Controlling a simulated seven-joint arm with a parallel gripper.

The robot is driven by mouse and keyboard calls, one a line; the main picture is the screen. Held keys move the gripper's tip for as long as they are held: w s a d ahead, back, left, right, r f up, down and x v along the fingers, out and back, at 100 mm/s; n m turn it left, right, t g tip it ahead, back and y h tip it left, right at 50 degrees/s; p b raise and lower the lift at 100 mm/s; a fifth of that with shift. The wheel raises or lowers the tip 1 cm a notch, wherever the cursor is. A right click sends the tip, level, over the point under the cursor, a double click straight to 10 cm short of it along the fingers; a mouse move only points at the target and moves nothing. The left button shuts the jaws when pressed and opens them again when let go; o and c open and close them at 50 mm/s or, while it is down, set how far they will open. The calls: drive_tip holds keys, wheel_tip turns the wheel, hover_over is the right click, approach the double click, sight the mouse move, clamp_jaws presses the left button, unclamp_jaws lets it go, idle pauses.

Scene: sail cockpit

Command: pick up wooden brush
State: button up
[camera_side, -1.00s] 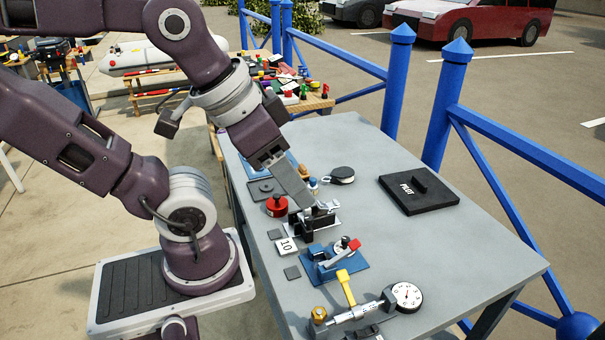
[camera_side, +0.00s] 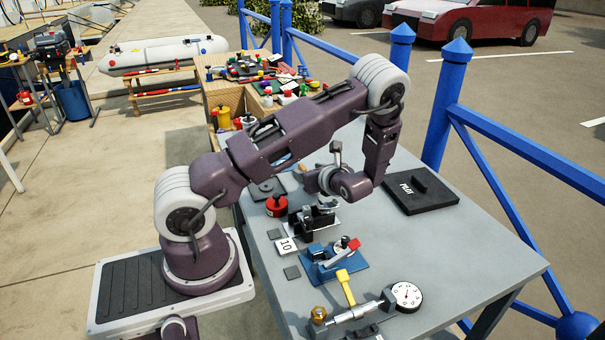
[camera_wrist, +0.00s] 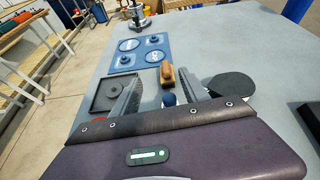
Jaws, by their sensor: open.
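The wooden brush (camera_wrist: 167,75) shows in the wrist view as a small tan block with a dark side. It lies on the grey table beyond my gripper. My gripper (camera_wrist: 154,70) is open, with one grey finger on each side of the view and the brush showing between them; I cannot tell how far above the table the fingers are. A dark blue round knob (camera_wrist: 169,99) shows nearer, also between the fingers.
A black square tray (camera_wrist: 108,92) lies left of the brush and a black disc (camera_wrist: 232,86) right. Blue plates (camera_wrist: 140,52) lie beyond. In the side view, a red pot (camera_side: 277,206), a blue fixture (camera_side: 338,262), a dial gauge (camera_side: 406,296) and a black PILOT case (camera_side: 420,192) stand around.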

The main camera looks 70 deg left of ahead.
sight(304, 168)
drive_tip(key=shift+w+a+f+m, duration=0.15)
drive_tip(key=shift+a+f+m, duration=0.35)
drive_tip(key=shift+a+f, duration=0.55)
drive_tip(key=x, duration=0.5)
drive_tip(key=shift+w+a+r, duration=0.35)
clamp_jaws()
